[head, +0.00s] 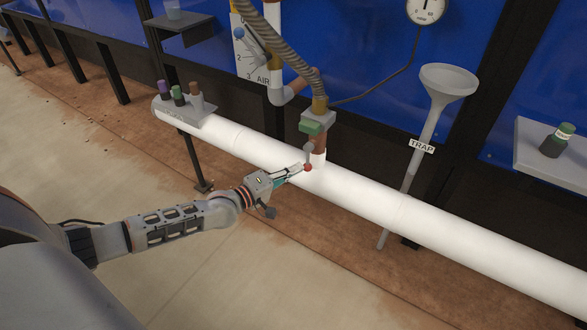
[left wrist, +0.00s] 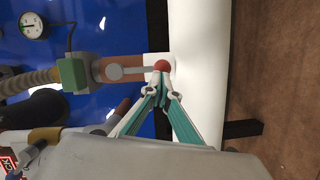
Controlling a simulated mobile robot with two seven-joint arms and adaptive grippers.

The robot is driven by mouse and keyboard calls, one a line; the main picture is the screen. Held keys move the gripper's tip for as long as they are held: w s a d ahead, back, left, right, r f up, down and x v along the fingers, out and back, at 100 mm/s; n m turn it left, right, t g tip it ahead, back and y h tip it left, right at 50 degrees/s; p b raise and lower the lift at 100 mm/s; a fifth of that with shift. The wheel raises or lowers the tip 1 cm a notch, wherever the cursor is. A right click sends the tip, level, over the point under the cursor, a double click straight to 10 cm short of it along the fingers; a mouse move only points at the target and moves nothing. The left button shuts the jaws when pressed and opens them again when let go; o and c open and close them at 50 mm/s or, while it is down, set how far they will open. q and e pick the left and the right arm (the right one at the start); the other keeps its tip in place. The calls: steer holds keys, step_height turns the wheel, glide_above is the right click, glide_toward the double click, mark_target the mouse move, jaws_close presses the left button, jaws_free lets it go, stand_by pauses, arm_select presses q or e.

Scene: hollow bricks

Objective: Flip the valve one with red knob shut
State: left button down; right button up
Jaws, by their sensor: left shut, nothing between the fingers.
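The valve with the red knob (head: 308,167) sits on a short brown pipe (head: 318,143) rising from the white horizontal pipe. Its grey lever (head: 309,153) hangs down with the red knob at the lower end. My left gripper (head: 302,170) is shut and empty, its fingertips right at the knob. In the left wrist view the red knob (left wrist: 161,66) is just beyond the shut fingertips (left wrist: 161,88); I cannot tell whether they touch. The grey lever (left wrist: 130,71) runs left from the knob there. My right gripper is not in view.
The long white pipe (head: 370,198) crosses in front of the blue wall. A ribbed hose (head: 290,58) and a green block (head: 310,127) are above the valve. A funnel (head: 448,82) marked TRAP stands right. Small bottles (head: 179,94) sit on a shelf at the left. The floor in front is clear.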

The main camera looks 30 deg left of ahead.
arm_select(q)
steer(key=shift+d+f, duration=0.1)
steer(key=shift+f, duration=0.1)
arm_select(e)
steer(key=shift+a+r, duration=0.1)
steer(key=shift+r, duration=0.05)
